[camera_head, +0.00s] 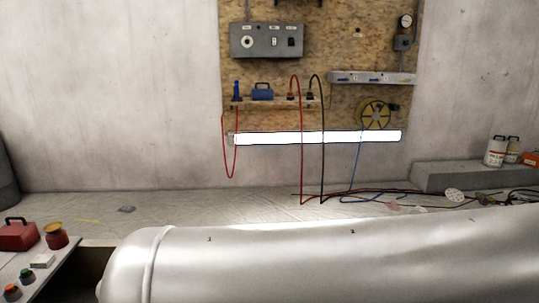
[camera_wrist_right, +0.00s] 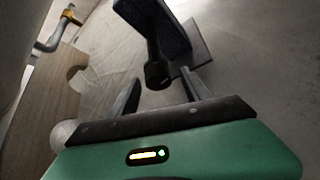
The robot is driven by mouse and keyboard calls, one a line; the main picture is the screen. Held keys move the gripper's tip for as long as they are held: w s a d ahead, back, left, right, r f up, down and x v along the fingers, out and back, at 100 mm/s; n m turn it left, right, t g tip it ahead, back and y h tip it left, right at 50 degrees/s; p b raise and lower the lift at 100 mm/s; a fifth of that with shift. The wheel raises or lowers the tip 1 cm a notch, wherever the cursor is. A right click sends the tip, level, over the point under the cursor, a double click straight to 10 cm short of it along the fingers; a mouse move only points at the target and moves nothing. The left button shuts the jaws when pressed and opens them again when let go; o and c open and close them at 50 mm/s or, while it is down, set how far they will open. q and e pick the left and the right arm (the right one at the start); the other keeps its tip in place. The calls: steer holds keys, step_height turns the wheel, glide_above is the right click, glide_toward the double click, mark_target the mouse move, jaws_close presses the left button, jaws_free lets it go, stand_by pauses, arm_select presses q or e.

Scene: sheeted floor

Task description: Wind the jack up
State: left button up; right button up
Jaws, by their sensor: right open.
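In the right wrist view, my right gripper (camera_wrist_right: 160,78) is open, its two grey fingers spread. A dark rod with a round black end (camera_wrist_right: 157,74) shows between or just beyond the fingertips; I cannot tell whether they touch it. The rod joins a dark blue-grey block (camera_wrist_right: 153,22), which may be part of the jack. A bent grey bar with a yellow collar (camera_wrist_right: 54,38) shows at the upper left; I cannot tell whether it is the crank. In the head view, neither gripper nor a clear jack shows. My left gripper is out of view.
In the head view, a large pale cylinder (camera_head: 320,258) fills the foreground. A bench with buttons (camera_head: 48,261) and a red box (camera_head: 18,234) stands left. Loose cables (camera_head: 390,197) lie on the floor by the wall. A wooden board (camera_wrist_right: 62,100) shows in the wrist view.

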steer(key=n+h, duration=0.2)
steer(key=n+h+p, duration=0.1)
steer(key=n+h, duration=0.1)
steer(key=h, duration=0.1)
steer(key=a+n+h+p, duration=0.1)
steer(key=n+h, duration=0.1)
steer(key=shift+n+t+h, duration=0.4)
steer(key=c, duration=1.2)
steer(key=shift+d+r+m+y, duration=0.15)
steer(key=shift+d+m+y, duration=0.05)
steer(key=shift+m+y, duration=0.3)
jaws_close()
arm_select(q)
steer(key=b, duration=0.3)
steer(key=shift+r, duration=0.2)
arm_select(e)
steer(key=m+y, duration=0.4)
steer(key=y, duration=0.1)
steer(key=m+y, duration=0.2)
steer(key=y, duration=0.1)
steer(key=shift+d+m, duration=0.3)
steer(key=shift+m, duration=0.1)
